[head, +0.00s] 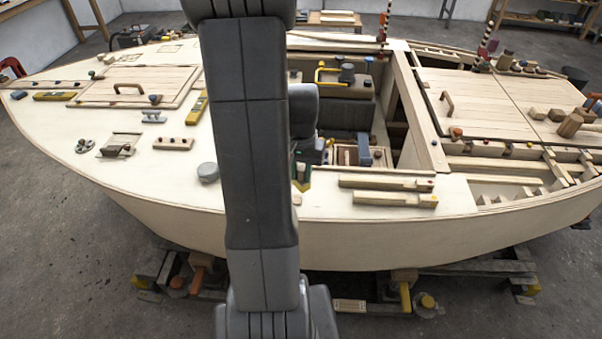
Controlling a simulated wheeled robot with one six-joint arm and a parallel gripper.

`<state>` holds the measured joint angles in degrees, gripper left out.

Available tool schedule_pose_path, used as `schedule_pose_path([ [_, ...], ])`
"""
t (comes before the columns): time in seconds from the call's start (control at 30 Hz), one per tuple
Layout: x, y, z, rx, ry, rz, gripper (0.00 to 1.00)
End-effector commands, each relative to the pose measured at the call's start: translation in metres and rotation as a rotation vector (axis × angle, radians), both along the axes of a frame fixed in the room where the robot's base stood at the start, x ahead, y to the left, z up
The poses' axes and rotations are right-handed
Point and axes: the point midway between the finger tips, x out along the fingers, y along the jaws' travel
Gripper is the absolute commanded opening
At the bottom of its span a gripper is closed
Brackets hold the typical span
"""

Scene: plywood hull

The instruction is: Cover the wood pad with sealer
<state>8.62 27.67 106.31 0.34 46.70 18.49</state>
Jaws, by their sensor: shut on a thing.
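My arm stands upright across the middle of the head view and hides part of the deck. My gripper (306,157) points down just right of the arm, low over the near deck edge beside the cockpit opening. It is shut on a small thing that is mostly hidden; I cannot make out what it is. Directly below is a dark green and yellow patch (302,181), partly hidden by my arm. A small pale wood piece (297,199) lies on the deck just nearer. I cannot tell for sure which piece is the wood pad, nor whether any sealer is on it.
Two long wood strips (387,191) lie on the deck to the right. The cockpit (350,115) is open and holds a blue-topped box and a yellow handle. A grey round knob (208,172) and several fittings stand on the left deck. The hull's near edge (400,216) is rounded.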

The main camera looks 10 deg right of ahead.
Motion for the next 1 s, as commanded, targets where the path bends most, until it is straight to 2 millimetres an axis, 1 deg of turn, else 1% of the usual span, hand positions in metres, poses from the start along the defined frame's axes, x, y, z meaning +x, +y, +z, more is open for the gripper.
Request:
schedule_pose_path([
  [0.03,0.0,0.0,0.009,0.0,-0.001,0.0,0.0],
  [0.1,0.0,0.0,0.013,0.0,0.0,0.0,0.0],
  [0.47,0.0,0.0,0.014,0.0,0.001,0.0,0.0],
  [0.57,0.0,0.0,0.02,0.0,0.0,0.0,0.0],
  [0.8,0.0,0.0,0.042,0.0,0.0,0.0,0.0],
  [1.0,0.0,0.0,0.042,0.0,0.0,0.0,0.0],
])
